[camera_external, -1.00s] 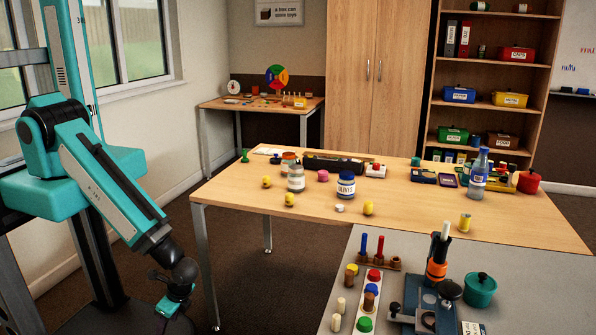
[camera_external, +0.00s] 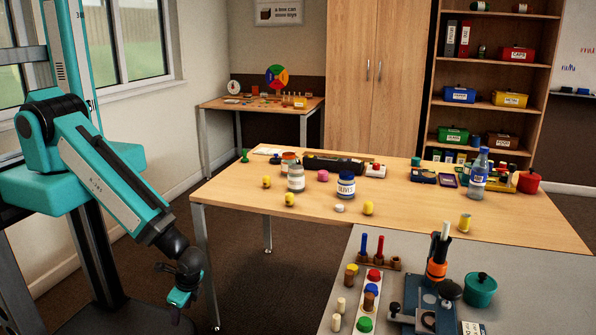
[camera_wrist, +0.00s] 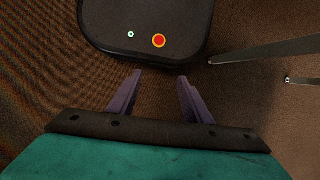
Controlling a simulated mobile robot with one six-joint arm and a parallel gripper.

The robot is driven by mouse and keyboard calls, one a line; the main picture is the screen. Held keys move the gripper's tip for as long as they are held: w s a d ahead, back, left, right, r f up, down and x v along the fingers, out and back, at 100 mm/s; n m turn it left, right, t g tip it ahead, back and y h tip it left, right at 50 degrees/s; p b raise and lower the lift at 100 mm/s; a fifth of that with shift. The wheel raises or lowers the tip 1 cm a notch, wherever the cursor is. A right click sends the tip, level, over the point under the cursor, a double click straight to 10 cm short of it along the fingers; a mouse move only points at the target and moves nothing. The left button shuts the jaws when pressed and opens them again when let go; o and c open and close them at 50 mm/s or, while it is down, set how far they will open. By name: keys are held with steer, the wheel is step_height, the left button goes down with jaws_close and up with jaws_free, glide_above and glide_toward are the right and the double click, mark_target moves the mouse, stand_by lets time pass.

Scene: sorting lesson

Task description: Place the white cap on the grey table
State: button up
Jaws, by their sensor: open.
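A small white cap (camera_external: 339,208) lies on the wooden table, in front of a jar with a blue lid (camera_external: 346,186) and left of a yellow piece (camera_external: 368,208). The grey table (camera_external: 330,268) stands at the front right, with several things on it. My gripper (camera_external: 178,312) hangs low at the left, in front of the wooden table and well away from the cap. In the wrist view my gripper (camera_wrist: 158,90) points at the floor, its two purple fingers apart with nothing between them. The cap is not in the wrist view.
The wooden table (camera_external: 240,191) carries jars, yellow pieces and a bottle (camera_external: 479,172). On the grey table are a peg rack (camera_external: 376,262), a strip of coloured discs, a blue device and a teal pot (camera_external: 480,290). Table legs rise near my gripper.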

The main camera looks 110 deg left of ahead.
mark_target(322, 215)
steer(key=w+a+r+n+t+y+b, duration=0.2)
steer(key=w+a+t+y+b, duration=0.3)
steer(key=w+a, duration=0.6)
steer(key=w+a+r+n+t+y+b, duration=0.1)
steer(key=w+a+r+n+t+b, duration=0.15)
steer(key=w+a+b, duration=0.6)
steer(key=w+a+r+t+y+b, duration=0.4)
steer(key=w+a+r+t+b, duration=0.35)
steer(key=w+a+r, duration=0.65)
steer(key=a+n+b, duration=0.1)
steer(key=a+r+n+b, duration=0.1)
steer(key=a, duration=0.1)
steer(key=a+r+n+b, duration=0.1)
steer(key=b, duration=0.1)
steer(key=shift+w+a+r+t, duration=0.1)
steer(key=shift+a+r+t, duration=0.05)
steer(key=shift+r+t, duration=0.15)
steer(key=shift+s+a+n, duration=0.25)
steer(key=shift+a+n, duration=0.2)
steer(key=shift+a, duration=0.1)
steer(key=shift+w+a+f+y+b, duration=0.2)
steer(key=shift+a+y+b, duration=0.1)
steer(key=shift+b, duration=0.75)
steer(key=shift+w+a+b, duration=0.15)
steer(key=shift+b, duration=0.45)
steer(key=shift+w+a, duration=0.1)
